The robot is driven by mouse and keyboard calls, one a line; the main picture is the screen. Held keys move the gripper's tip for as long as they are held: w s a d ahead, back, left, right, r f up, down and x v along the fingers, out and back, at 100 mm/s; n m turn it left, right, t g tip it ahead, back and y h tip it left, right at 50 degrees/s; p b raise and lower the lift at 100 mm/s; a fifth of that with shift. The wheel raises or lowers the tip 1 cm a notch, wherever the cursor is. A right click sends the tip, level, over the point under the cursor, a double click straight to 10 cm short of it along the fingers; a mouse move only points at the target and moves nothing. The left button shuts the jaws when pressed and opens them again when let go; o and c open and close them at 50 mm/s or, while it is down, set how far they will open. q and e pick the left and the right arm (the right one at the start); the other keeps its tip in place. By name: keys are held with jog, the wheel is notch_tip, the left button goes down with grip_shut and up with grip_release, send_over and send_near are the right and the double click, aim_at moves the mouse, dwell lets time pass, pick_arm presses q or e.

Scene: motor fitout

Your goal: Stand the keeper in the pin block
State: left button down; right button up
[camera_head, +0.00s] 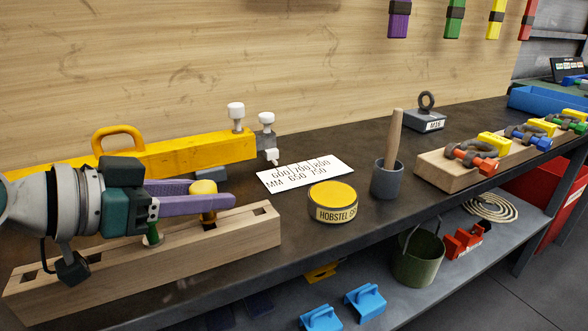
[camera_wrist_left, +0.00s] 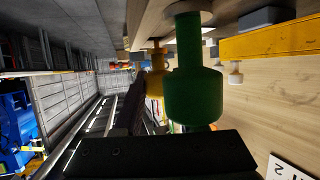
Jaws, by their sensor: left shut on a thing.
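The pin block (camera_head: 240,240) is a long wooden block with square holes along its top, at the bench's front left. My left gripper (camera_head: 212,203) comes in from the left, low along the block, its long purple fingers shut on the yellow keeper (camera_head: 203,187). The keeper is upright over the block, its head above the fingers. It also shows in the wrist view (camera_wrist_left: 157,83). I cannot tell how deep its lower end sits. A green pin (camera_head: 152,236) stands in the block nearer my wrist; it looks large in the wrist view (camera_wrist_left: 194,95). My right gripper is out of view.
A yellow beam (camera_head: 190,152) lies behind the block. To the right are a white label card (camera_head: 305,173), a yellow-topped tin (camera_head: 333,200), a grey cup (camera_head: 387,180) with a wooden handle, and a wooden rack (camera_head: 445,172). A lower shelf holds a green bucket (camera_head: 418,260).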

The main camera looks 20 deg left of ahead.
pick_arm(q)
jog(key=shift+f, duration=0.1)
jog(key=shift+s+r+p, duration=0.1)
jog(key=shift+r+p, duration=1.9)
jog(key=shift+r, duration=0.05)
jog(key=shift+f+b, duration=2.15)
jog(key=shift+b, duration=0.1)
jog(key=c, duration=0.8)
grip_release()
jog(key=shift+c, duration=0.2)
jog(key=o, duration=0.4)
